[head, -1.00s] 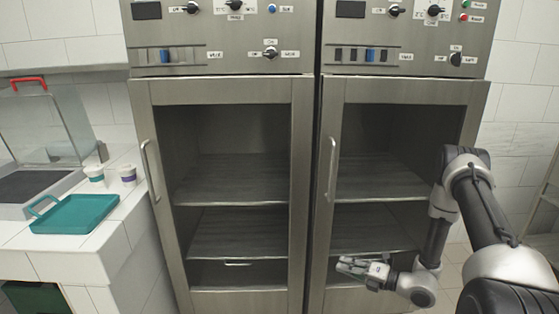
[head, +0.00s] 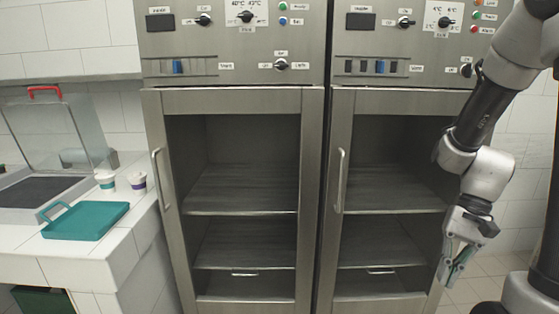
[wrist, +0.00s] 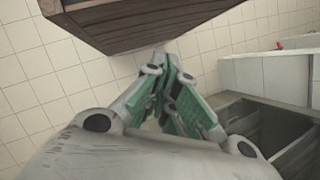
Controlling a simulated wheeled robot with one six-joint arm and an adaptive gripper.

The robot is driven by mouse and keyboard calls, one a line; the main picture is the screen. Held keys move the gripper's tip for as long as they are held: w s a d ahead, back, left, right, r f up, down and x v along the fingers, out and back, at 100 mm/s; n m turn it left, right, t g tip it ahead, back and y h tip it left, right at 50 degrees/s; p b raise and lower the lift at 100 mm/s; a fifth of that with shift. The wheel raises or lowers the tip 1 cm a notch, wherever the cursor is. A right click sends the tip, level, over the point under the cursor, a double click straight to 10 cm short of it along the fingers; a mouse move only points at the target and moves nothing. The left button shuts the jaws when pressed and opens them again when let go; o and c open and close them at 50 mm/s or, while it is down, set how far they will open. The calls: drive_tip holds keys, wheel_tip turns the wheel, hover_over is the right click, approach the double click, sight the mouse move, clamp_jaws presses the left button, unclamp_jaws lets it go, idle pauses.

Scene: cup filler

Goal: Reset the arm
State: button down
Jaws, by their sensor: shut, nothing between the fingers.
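My gripper (head: 450,272) hangs at the lower right of the head view, in front of the right cabinet's right edge, with its fingers pointing down. It is shut and empty. In the wrist view my gripper (wrist: 172,62) shows its green-padded fingers together at the tips, with nothing between them. My arm comes down from the upper right of the head view, bent at the elbow.
Two steel cabinets, left (head: 153,130) and right (head: 335,110), have shut glass doors with upright handles. On the left counter (head: 60,262) are a teal tray (head: 88,221), two cups (head: 105,181) (head: 137,181) and a clear-lidded unit (head: 45,135). Tiled floor (head: 480,290) is open at right.

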drive_tip(key=s+r+n+t+h, duration=0.2)
drive_tip(key=r+n+t, duration=0.1)
drive_tip(key=r, duration=0.5)
drive_tip(key=s+d+r+n+t+h, duration=0.1)
drive_tip(key=s+r+n+t+h, duration=0.1)
drive_tip(key=r+t, duration=0.3)
wheel_tip(320, 180, up, 4)
drive_tip(key=shift+f+n, duration=0.1)
drive_tip(key=shift+n, duration=0.4)
idle(0.9)
